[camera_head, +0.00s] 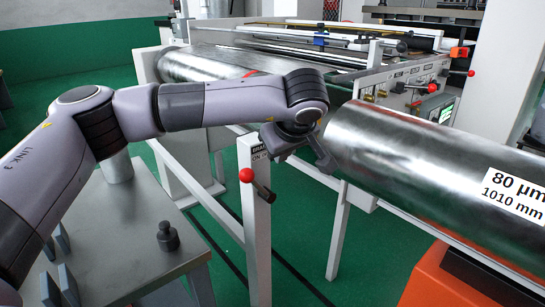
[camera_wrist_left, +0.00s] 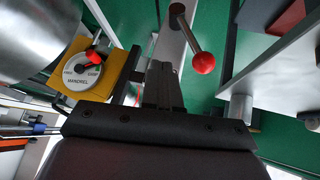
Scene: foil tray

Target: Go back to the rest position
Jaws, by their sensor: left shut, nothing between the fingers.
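My left gripper (camera_head: 285,155) hangs at the end of my left arm, just left of the near end of the big foil roll (camera_head: 420,165). It is above and behind the white post with the red-ball lever (camera_head: 247,176). In the left wrist view its dark fingers (camera_wrist_left: 162,82) are together with nothing between them. The lever (camera_wrist_left: 204,63) shows there just right of the fingers, apart from them in the picture. My right gripper is in neither view.
A grey metal table (camera_head: 125,225) with a dark knobbed weight (camera_head: 167,236) stands at lower left. An orange block (camera_head: 445,280) is at lower right. The machine (camera_head: 330,55) fills the back.

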